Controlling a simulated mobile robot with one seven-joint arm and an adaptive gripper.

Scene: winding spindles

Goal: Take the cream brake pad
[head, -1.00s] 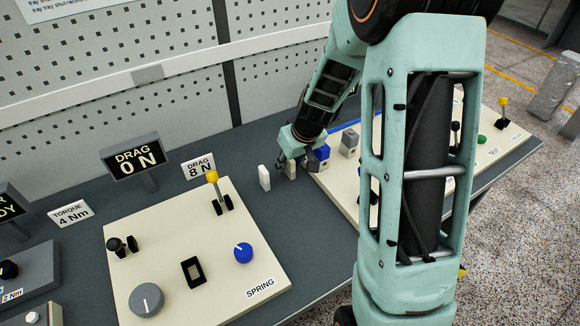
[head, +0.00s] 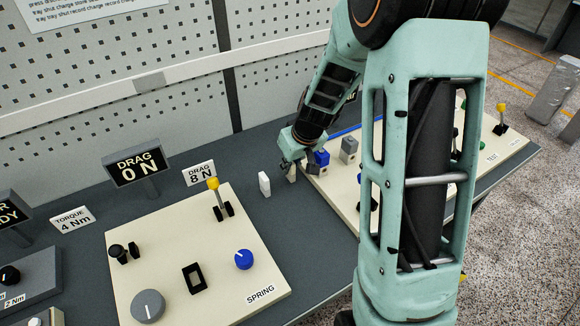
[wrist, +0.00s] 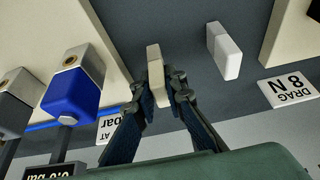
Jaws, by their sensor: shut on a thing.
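The cream brake pad (wrist: 156,72) is a small upright block between the two fingers of my gripper (wrist: 157,92) in the wrist view. The fingers are shut on it, one on each side. In the head view my gripper (head: 293,168) is low over the dark bench, and the cream pad (head: 292,175) shows only in part beside the fingers. I cannot tell whether the pad is touching the bench. A white block (head: 264,184) of similar shape stands apart to the left; it also shows in the wrist view (wrist: 223,50).
A blue block (head: 322,158) and a grey block (head: 348,148) stand close to the right of my gripper on a cream panel. The spring panel (head: 160,240) with its knobs and lever is at front left.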

